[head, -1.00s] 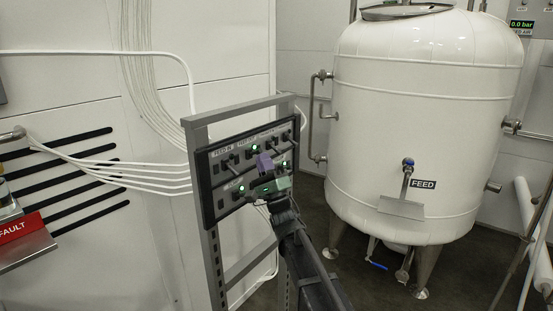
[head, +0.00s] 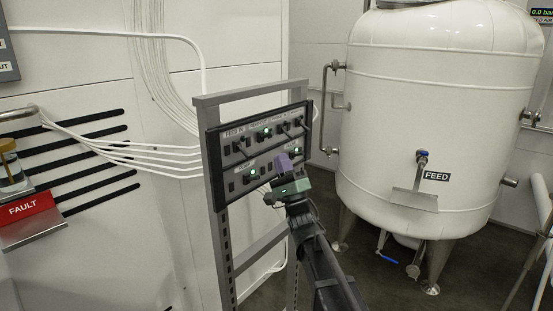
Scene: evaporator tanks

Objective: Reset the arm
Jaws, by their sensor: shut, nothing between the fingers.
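My gripper (head: 288,174) is in the head view, in front of the lower right part of the black switch panel (head: 222,178). It shows green and purple parts, and its fingers are shut with nothing held. My dark arm reaches up to it from the bottom of the picture. The panel has toggle switches and several lit green lamps. The gripper hides part of the panel's lower right; I cannot tell whether it touches the panel.
The panel hangs on a grey metal frame (head: 223,260). A white tank labelled FEED (head: 440,90) stands on legs to the right. A red FAULT sign (head: 25,208) and a white wall with cables are at left. Dark floor shows between frame and tank.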

